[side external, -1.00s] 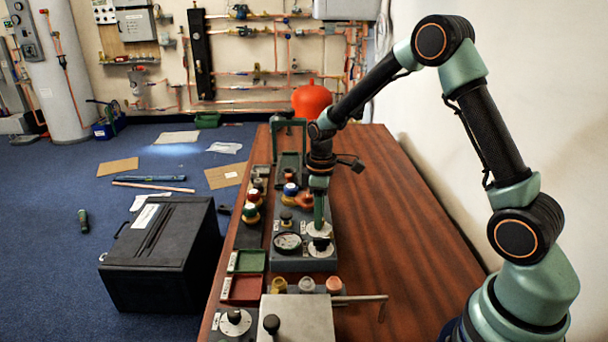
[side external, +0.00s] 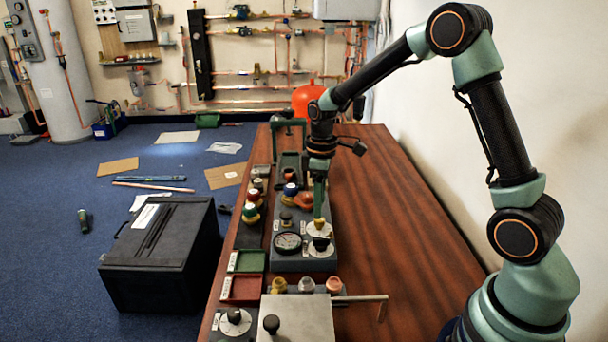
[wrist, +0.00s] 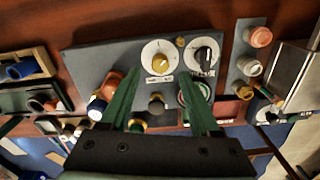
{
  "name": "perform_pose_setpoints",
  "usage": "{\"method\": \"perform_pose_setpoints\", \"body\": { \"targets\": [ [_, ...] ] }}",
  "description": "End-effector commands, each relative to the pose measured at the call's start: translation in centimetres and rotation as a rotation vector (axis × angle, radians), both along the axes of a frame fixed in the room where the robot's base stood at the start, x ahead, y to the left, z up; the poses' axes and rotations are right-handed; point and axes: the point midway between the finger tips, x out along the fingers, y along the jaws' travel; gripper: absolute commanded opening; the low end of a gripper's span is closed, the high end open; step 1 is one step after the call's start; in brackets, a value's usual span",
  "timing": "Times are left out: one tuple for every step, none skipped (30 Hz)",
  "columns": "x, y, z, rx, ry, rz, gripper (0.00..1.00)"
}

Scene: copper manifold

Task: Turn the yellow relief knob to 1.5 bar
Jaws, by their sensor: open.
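The yellow relief knob (wrist: 160,64) sits on a white round dial on the grey manifold block. Its dial markings are too small to read. In the side external view the yellow knob (side external: 319,224) shows just below my fingertips. My gripper (side external: 319,214) is above it, pointing down, open and empty. In the wrist view the green fingers of my gripper (wrist: 160,80) are spread apart, with the knob lying between and beyond their tips. They appear clear of it.
A black knob (wrist: 203,55) on its own white dial is beside the yellow one. A round gauge (side external: 288,242) sits on the same block, partly behind a finger in the wrist view. Red and blue valves (side external: 291,190) stand farther back. Bare table (side external: 390,230) lies to the right.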

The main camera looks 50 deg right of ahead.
Motion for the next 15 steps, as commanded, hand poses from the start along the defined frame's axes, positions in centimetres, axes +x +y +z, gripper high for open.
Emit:
{"method": "perform_pose_setpoints", "body": {
  "targets": [
    [0.1,0.0,1.3,-0.001,-0.007,0.000,0.63],
    [0.1,0.0,1.9,-0.001,-0.007,0.000,0.63],
    [0.1,0.0,2.7,-0.001,-0.006,0.000,0.63],
    [0.1,0.0,3.3,-0.001,-0.006,0.000,0.63],
    [0.1,0.0,3.9,-0.001,-0.006,0.000,0.63],
    [0.1,0.0,4.6,-0.001,-0.006,0.000,0.63],
    [0.1,0.0,5.1,-0.001,-0.006,0.000,0.63],
    [0.1,0.0,5.6,-0.001,-0.004,0.000,0.63],
    [0.1,0.0,6.2,-0.001,-0.004,0.000,0.63],
    [0.0,0.0,6.5,-0.001,-0.003,0.000,0.63],
    [0.1,0.0,6.9,-0.001,-0.003,0.000,0.63],
    [0.1,0.0,7.2,-0.001,-0.003,0.000,0.63],
    [0.0,0.0,7.5,0.000,-0.001,0.000,0.63],
    [0.0,0.0,7.7,0.000,-0.001,0.000,0.63],
    [0.0,0.0,7.8,0.000,-0.001,0.000,0.63]
  ]
}}
